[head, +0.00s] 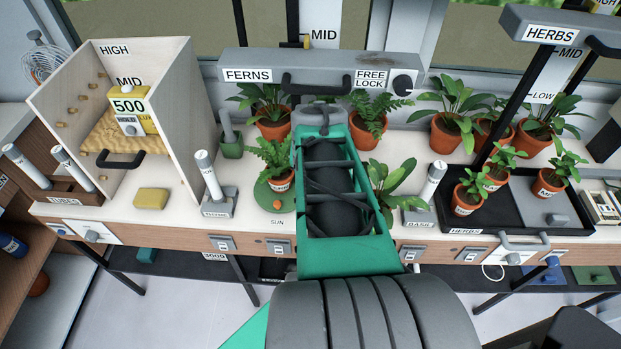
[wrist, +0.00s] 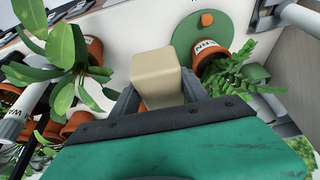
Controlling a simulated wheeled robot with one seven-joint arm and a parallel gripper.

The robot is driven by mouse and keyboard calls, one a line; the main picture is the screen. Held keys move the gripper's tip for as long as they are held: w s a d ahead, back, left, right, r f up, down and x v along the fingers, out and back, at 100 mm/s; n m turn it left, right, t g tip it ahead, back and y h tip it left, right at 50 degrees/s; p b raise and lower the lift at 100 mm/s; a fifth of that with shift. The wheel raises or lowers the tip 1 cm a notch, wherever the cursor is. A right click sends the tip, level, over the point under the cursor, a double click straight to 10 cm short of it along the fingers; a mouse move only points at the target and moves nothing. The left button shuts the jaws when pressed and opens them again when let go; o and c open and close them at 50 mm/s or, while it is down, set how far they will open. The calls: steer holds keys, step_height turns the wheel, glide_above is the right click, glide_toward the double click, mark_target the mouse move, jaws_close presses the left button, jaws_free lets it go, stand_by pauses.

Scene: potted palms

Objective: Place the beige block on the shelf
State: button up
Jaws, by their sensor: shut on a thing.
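The beige block (wrist: 157,68) is between the two grey fingers of my gripper (wrist: 160,93) in the wrist view. The fingers are shut on its sides, and its far end sticks out past them above the white bench. In the head view my green arm hides the gripper and the block. The shelf (head: 98,146) is a tan corrugated board inside the open wooden box at the left, by the MID label. A yellow meter (head: 131,112) reading 500 stands on it, and a dark handle is at its front.
A fern pot (wrist: 207,52) and a green disc (wrist: 187,45) are close to the block. A leafy potted plant (wrist: 65,60) is on its other side. A yellow sponge-like block (head: 151,198) lies before the wooden box (head: 186,110). The grey FERNS bar (head: 318,70) spans the back.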

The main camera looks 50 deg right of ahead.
steer(key=d+f+b, duration=0.2)
steer(key=d+f, duration=0.1)
steer(key=d, duration=0.1)
steer(key=w+d+f+b, duration=0.1)
steer(key=d+f+b, duration=0.2)
steer(key=d, duration=0.1)
steer(key=w+d+f+b, duration=0.1)
steer(key=d+f+b, duration=0.1)
steer(key=d+f, duration=0.1)
steer(key=shift+w+d+f, duration=0.1)
steer(key=shift+d+f, duration=0.05)
steer(key=shift+d, duration=0.5)
steer(key=f+b, duration=0.1)
steer(key=f, duration=0.1)
steer(key=f+b, duration=0.1)
steer(key=shift+d+f+b, duration=0.35)
steer(key=shift+d+b, duration=0.05)
steer(key=shift+f, duration=0.15)
steer(key=o, duration=1.6)
steer(key=shift+r, duration=0.5)
steer(key=v, duration=1.1)
steer(key=shift+r, duration=0.15)
